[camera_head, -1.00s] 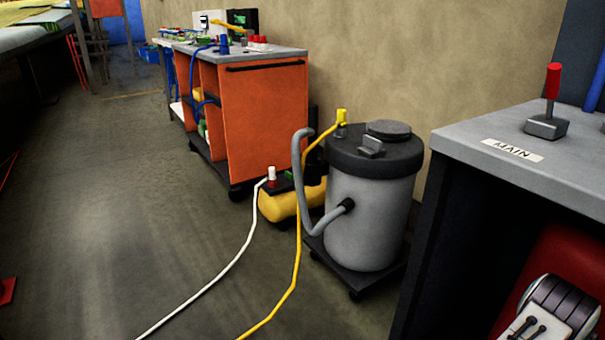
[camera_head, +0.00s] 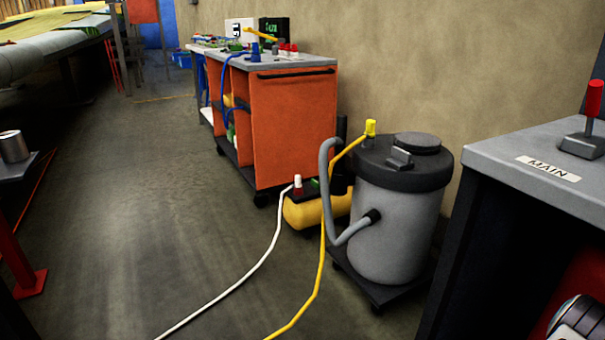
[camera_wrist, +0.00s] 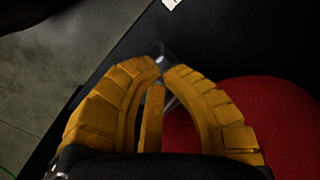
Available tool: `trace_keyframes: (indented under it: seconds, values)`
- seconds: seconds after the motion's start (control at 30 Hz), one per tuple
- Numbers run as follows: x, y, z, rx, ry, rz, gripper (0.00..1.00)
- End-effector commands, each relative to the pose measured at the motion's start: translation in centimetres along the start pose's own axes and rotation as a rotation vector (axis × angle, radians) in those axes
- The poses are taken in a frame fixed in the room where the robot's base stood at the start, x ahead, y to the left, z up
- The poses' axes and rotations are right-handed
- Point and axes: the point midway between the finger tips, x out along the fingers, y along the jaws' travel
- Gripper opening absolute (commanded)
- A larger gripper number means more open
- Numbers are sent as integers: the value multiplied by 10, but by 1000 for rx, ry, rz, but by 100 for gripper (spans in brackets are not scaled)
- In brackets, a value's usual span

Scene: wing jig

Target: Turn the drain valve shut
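I cannot make out a part that is clearly the drain valve. In the head view a yellow tank (camera_head: 305,211) lies low between the orange cart and the grey drum. Small red, white and green fittings (camera_head: 298,186) sit on top of it, too small to tell apart. My gripper (camera_wrist: 163,68) shows in the wrist view with curved orange fingers whose tips come close together. A small grey shiny thing shows at the tips, and I cannot tell if they touch it. The fingers are not seen in the head view.
The grey drum (camera_head: 393,230) with a hose stands on a wheeled base. The orange cart (camera_head: 293,125) is behind it. A grey bench labelled MAIN (camera_head: 510,190) is close at right. White (camera_head: 240,283) and yellow (camera_head: 308,290) hoses cross the floor. Floor at centre left is clear.

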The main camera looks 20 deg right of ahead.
Motion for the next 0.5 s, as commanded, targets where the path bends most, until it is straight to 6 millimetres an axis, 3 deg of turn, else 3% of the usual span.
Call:
trace_keyframes:
  seconds: [0.5]
  values:
    - [-52,0,0,1,0,0,0]
